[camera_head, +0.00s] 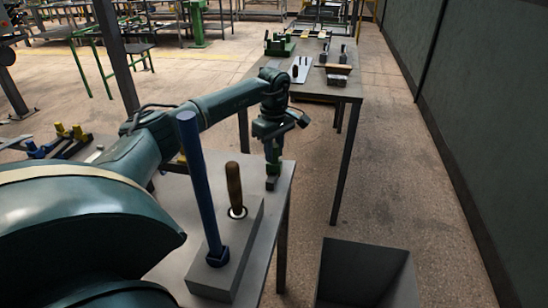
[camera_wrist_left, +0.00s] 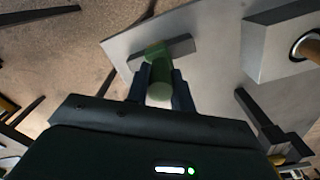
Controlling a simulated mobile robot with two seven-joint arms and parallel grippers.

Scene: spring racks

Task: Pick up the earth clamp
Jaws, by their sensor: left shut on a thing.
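My left gripper (camera_head: 272,168) points down over the far right part of the near grey table (camera_head: 180,232). In the left wrist view its two fingers (camera_wrist_left: 160,92) are closed on a green, rounded piece, which I take to be the earth clamp (camera_wrist_left: 158,74). A dark grey bar (camera_wrist_left: 180,47) crosses at its far end. In the head view only a small dark green part of the clamp (camera_head: 272,183) shows below the fingers. I cannot tell whether it touches the table. My right gripper is not in view.
A grey block (camera_head: 215,278) with a blue post (camera_head: 203,190) and a wooden handle (camera_head: 235,185) stands beside my left arm. An open grey bin (camera_head: 366,272) is at the front right.

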